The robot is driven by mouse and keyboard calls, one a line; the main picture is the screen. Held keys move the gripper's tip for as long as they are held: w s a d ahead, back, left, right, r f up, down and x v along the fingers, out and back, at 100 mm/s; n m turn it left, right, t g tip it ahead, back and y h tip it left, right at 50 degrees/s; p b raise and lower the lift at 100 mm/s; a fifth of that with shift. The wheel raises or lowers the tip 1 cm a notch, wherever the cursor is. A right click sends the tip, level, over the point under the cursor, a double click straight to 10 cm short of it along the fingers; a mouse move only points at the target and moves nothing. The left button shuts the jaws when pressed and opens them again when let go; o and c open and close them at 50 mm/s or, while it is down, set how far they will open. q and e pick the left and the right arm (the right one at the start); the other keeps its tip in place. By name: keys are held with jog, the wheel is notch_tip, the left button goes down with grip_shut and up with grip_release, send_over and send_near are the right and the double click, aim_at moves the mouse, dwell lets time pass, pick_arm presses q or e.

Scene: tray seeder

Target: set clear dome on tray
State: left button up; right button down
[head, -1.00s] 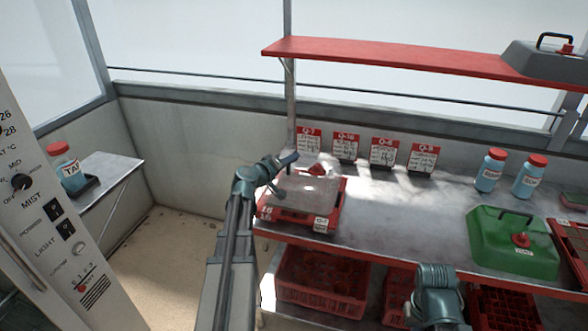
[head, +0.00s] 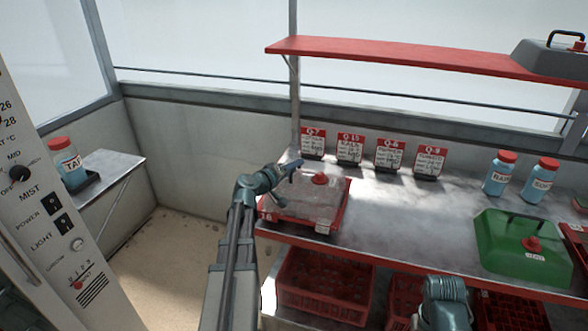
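The clear dome (head: 305,208) is see-through with a red vent knob (head: 320,179) on top. It sits level over the red tray (head: 333,225) at the left end of the bench. Whether its rim touches the tray is too small to tell. My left gripper (head: 292,172) is at the dome's top, left of the red knob, and appears shut on its handle; the fingertips and handle are small and partly hidden. My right arm (head: 441,300) shows only at the bottom edge, with its gripper out of view.
A green dome (head: 500,262) stands on the bench at right, near two blue bottles (head: 497,177) with red caps. Several sign cards (head: 389,156) stand behind. A red shelf (head: 390,58) overhangs, carrying a grey dome (head: 545,62). The bench middle (head: 410,215) is clear.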

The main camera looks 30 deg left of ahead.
pick_arm(q)
jog(key=shift+s+r, duration=0.15)
jog(key=shift+s, duration=0.05)
jog(key=d+p+v, duration=0.1)
jog(key=p+v, duration=0.1)
jog(key=v, duration=0.9)
jog(key=shift+s+a+p, duration=0.3)
jog(key=shift+s+a, duration=0.05)
jog(key=shift+a, duration=0.1)
jog(key=shift+r, duration=0.1)
